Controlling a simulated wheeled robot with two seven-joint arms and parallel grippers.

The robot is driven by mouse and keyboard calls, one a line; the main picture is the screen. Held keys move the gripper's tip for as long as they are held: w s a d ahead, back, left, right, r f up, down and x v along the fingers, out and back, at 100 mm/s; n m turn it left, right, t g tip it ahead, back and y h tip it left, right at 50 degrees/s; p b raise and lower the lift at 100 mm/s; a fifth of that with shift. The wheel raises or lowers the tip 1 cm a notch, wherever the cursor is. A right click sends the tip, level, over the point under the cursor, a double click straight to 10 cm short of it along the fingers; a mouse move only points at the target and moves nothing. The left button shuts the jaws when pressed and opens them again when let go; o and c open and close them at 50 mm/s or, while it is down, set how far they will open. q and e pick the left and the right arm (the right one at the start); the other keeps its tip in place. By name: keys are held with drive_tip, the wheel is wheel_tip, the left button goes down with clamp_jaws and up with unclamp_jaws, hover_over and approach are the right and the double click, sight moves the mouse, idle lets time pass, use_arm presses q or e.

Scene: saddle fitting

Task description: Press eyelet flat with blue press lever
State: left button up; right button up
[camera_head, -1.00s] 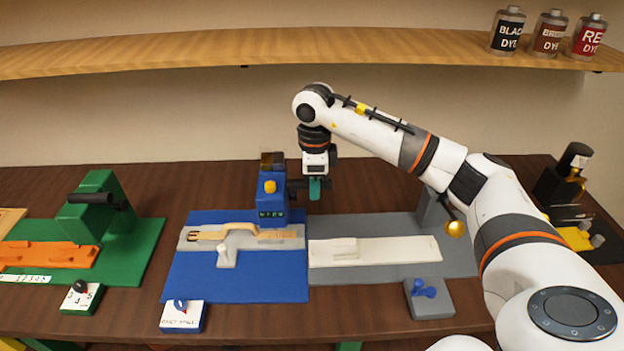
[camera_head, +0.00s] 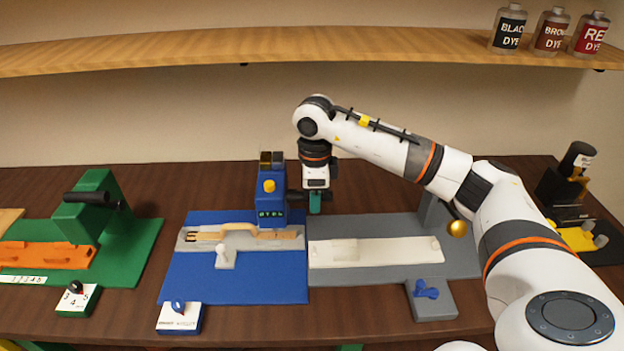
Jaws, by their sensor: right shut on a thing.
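The blue press (camera_head: 270,200) stands at the back of a blue base (camera_head: 235,283), with a yellow knob and a small label on its front. A tan strap (camera_head: 240,230) lies in a grey fixture under the press head. The eyelet is too small or hidden to make out. My right gripper (camera_head: 315,203), with teal fingertips, is shut on the dark press lever (camera_head: 296,196) at the right side of the press. The fingers hide the lever's end. My left gripper is not in view.
A grey station with a pale strip (camera_head: 375,250) lies right of the blue base. A green press (camera_head: 88,210) stands at the left. A white selector box (camera_head: 180,317) sits in front. Dye bottles (camera_head: 508,30) stand on the shelf above.

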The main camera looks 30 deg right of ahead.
drive_tip(key=s+a+f+b, duration=0.2)
drive_tip(key=s+f+b, duration=0.2)
drive_tip(key=f+b, duration=0.3)
drive_tip(key=shift+a+f+b, duration=0.25)
drive_tip(key=shift+f+b, duration=0.05)
drive_tip(key=shift+f, duration=1.1)
drive_tip(key=f+b, duration=0.1)
drive_tip(key=f, duration=0.1)
drive_tip(key=f+b, duration=0.2)
drive_tip(key=shift+s+a+b, duration=0.1)
drive_tip(key=shift+s+b, duration=0.1)
drive_tip(key=shift+b, duration=0.1)
idle(0.5)
idle(0.5)
